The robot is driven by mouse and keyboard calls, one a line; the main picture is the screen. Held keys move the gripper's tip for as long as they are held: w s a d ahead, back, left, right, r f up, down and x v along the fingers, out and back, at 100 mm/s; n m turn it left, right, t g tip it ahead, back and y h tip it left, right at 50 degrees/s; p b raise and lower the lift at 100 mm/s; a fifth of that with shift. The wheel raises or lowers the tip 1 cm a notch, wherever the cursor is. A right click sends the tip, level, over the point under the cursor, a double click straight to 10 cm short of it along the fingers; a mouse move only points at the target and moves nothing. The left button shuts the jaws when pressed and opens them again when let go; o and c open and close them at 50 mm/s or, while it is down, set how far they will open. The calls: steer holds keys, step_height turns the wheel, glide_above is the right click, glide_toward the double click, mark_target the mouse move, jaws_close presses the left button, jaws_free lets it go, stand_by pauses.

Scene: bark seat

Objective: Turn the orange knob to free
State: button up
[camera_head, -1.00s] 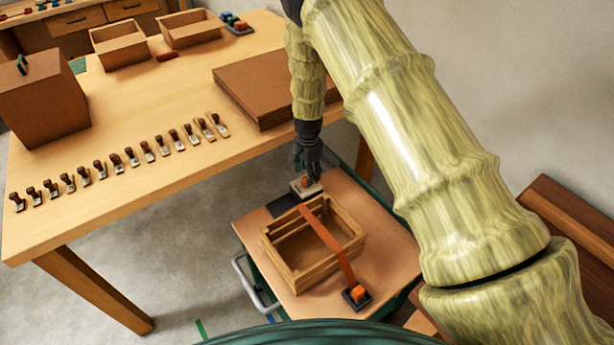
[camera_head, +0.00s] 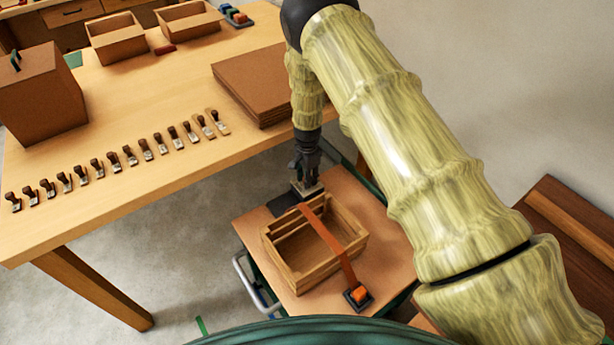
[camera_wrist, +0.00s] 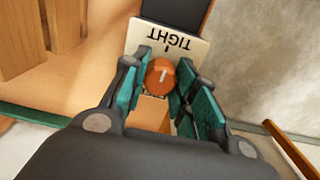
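The orange knob (camera_wrist: 160,77) is round, with a white line on its top face. It sits on a pale plate (camera_wrist: 188,48) printed "TIGHT" at the far edge; lettering at the near edge is mostly hidden. My gripper (camera_wrist: 163,72) has its teal-padded fingers down on either side of the knob, very close to it. I cannot tell whether the pads touch it. In the head view my gripper (camera_head: 306,186) is over the plate (camera_head: 307,189) at the cart's back edge, and the knob is hidden there.
A slatted wooden crate (camera_head: 285,273) stands on the cart top (camera_head: 375,225) just in front of the plate, with a strap (camera_head: 332,243) across it. The strap ends at an orange buckle-like block (camera_head: 358,295). The workbench (camera_head: 150,80) with a row of small stamps stands left.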

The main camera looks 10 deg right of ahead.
steer(key=shift+r, duration=0.3)
steer(key=shift+w, duration=0.1)
